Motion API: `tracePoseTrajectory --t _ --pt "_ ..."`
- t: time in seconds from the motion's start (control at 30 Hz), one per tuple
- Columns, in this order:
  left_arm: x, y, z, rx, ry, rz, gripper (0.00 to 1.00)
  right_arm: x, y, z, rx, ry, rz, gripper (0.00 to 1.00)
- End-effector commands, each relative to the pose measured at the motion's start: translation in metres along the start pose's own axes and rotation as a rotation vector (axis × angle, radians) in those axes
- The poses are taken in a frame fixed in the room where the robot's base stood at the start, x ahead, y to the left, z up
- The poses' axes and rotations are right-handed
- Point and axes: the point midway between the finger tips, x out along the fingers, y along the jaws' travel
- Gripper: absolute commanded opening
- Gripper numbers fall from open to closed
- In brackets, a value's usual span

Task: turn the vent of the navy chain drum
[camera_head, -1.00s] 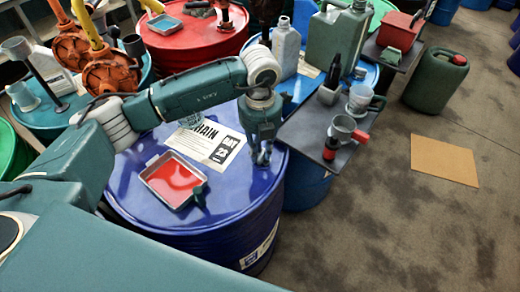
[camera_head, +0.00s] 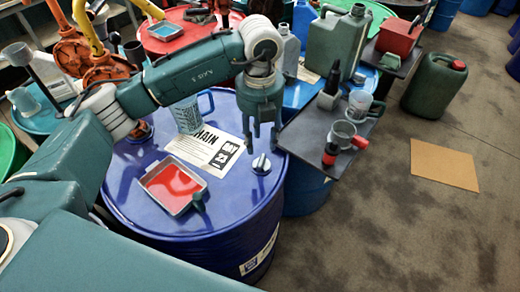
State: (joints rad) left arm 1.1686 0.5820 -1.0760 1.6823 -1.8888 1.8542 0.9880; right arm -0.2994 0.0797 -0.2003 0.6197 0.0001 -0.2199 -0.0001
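The navy drum (camera_head: 240,205) stands upright in the middle, with a white paper reading "HAIN" (camera_head: 207,147) on its lid; the first letter is hidden or unclear. Its vent (camera_head: 261,164) is a small round metal fitting with a raised grip, near the lid's right edge. My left gripper (camera_head: 262,140) points down just above and behind the vent, apart from it. Its fingers are spread with nothing between them. My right gripper is not in view.
A tray of red liquid (camera_head: 172,185) with a dark handle lies on the lid. A clear jug with a blue handle (camera_head: 187,116) stands behind the paper. To the right, a grey shelf (camera_head: 300,140) holds cups and a dark bottle.

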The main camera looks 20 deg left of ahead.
Motion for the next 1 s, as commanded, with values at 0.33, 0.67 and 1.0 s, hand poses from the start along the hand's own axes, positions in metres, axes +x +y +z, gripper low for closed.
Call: tracePoseTrajectory --t 0.33,0.67,1.0 --pt "-0.048 0.0 0.001 -0.001 -0.002 0.001 0.4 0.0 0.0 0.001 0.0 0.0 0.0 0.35" --pt "-0.051 0.0 0.0 -0.001 -0.001 0.0 0.4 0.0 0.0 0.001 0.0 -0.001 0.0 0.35" --pt "-0.065 0.0 0.001 0.0 -0.002 0.0 0.4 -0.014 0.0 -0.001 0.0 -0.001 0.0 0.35"
